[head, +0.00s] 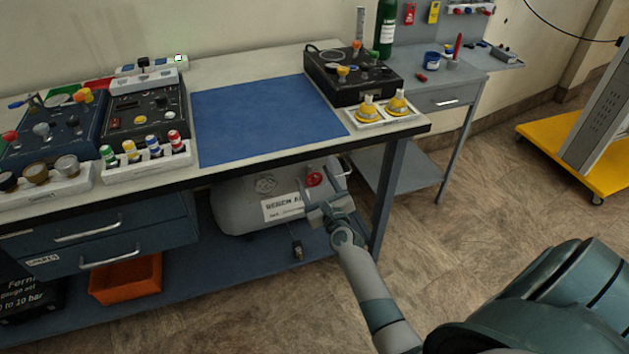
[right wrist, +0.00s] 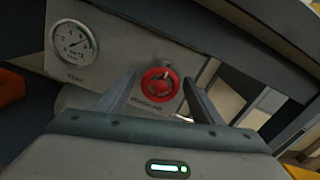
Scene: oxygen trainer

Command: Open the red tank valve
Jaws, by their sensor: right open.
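The red tank valve (head: 314,179) is a small round red knob on the end of a grey tank (head: 235,205) under the workbench. In the right wrist view the red valve (right wrist: 160,84) shows between my two fingers, with a printed label below it. My right gripper (head: 328,200) is open and empty in front of the tank, just below the valve in the head view. The fingers (right wrist: 158,88) stand to either side of the knob in the picture; whether they reach around it I cannot tell. My left gripper is not in view.
A round gauge (right wrist: 74,42) sits left of the valve on the tank. The workbench (head: 345,130) overhangs the tank, and its leg (head: 388,195) stands right of my gripper. An orange bin (head: 127,280) is on the lower shelf at left.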

